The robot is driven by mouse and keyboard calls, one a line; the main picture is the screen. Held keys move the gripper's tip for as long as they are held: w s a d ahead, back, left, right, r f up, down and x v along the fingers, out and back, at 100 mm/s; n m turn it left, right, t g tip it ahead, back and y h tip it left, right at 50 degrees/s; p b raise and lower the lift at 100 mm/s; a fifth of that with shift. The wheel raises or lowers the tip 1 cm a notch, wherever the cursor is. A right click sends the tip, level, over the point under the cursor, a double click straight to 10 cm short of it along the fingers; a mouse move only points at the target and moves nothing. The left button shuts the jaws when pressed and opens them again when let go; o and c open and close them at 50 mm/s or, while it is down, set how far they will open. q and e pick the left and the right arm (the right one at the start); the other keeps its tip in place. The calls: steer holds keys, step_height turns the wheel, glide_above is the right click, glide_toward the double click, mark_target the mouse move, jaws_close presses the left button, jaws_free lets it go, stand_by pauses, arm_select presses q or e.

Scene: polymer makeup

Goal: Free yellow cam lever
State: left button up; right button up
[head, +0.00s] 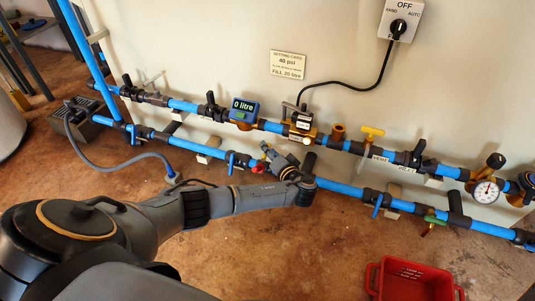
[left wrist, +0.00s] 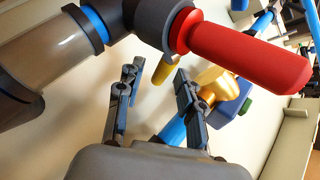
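A short yellow lever (left wrist: 163,70) shows in the left wrist view, hanging below a dark pipe fitting (left wrist: 152,22). I take it for the yellow cam lever. A red lever (left wrist: 250,52) sticks out to the right of the same fitting. My left gripper (left wrist: 160,82) is open, one finger on each side of the yellow lever's lower end, with gaps visible. In the head view my left gripper (head: 268,156) reaches the lower blue pipe near its middle; the yellow lever there is hidden or too small to tell. My right gripper is not in view.
Two blue pipe runs cross a pale panel, with a meter (head: 243,110), a yellow T-handle (head: 372,131) and a gauge (head: 486,191). A red bin (head: 410,281) stands on the floor at lower right. A grey hose (head: 110,166) runs at left. A brass fitting (left wrist: 222,82) is close to my right-hand finger.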

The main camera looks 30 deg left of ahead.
arm_select(q)
steer(key=shift+b+x, duration=0.3)
steer(key=shift+x, duration=0.75)
jaws_close()
